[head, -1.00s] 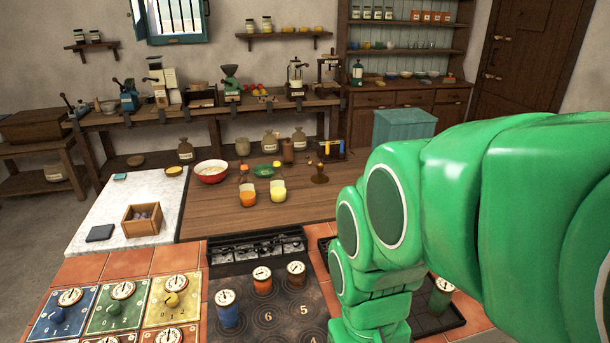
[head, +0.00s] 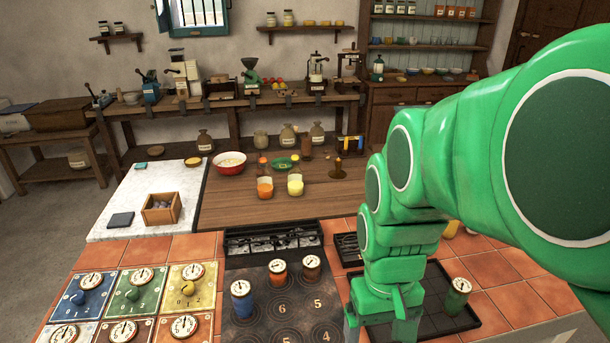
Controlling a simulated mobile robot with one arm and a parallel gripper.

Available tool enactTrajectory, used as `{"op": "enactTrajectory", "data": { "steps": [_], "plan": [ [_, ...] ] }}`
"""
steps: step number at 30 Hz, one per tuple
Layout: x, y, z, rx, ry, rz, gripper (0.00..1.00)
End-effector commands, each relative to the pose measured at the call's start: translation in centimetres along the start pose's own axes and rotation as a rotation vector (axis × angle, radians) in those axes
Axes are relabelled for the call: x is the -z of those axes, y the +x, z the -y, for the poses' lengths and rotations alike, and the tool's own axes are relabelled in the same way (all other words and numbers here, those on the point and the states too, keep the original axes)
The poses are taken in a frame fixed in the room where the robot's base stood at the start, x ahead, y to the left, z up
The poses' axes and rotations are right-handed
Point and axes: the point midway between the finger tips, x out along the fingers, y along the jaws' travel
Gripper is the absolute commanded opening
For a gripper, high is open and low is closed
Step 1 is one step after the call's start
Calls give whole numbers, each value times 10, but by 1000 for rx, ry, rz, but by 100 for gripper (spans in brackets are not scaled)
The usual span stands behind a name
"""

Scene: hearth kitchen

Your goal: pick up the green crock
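The green crock (head: 458,297) stands upright on the right part of a dark tray (head: 432,322), with a pale, dial-like lid on top. My gripper (head: 380,330) is at the bottom of the head view, to the left of the green crock and apart from it. Its two fingers stand apart, pointing down, and their tips run to the lower picture edge. I see nothing held between them. My green arm covers part of the tray and the counter behind it.
Blue (head: 242,298), orange (head: 278,271) and brown (head: 311,267) crocks stand on a dark numbered plate (head: 262,335) to the left. A rack of utensils (head: 272,239) lies behind them. Dial panels (head: 133,291) sit at the far left. Tiles (head: 525,303) right of the tray are clear.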

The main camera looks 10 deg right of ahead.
Motion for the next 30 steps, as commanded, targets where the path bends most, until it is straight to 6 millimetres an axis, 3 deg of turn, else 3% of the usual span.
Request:
{"op": "enactTrajectory", "data": {
  "steps": [9,17,30],
  "plan": [
    [68,8,-51,8,20,-24,87],
    [115,23,-103,15,34,-51,87],
    [175,65,-215,10,63,-98,87]
  ]
}}
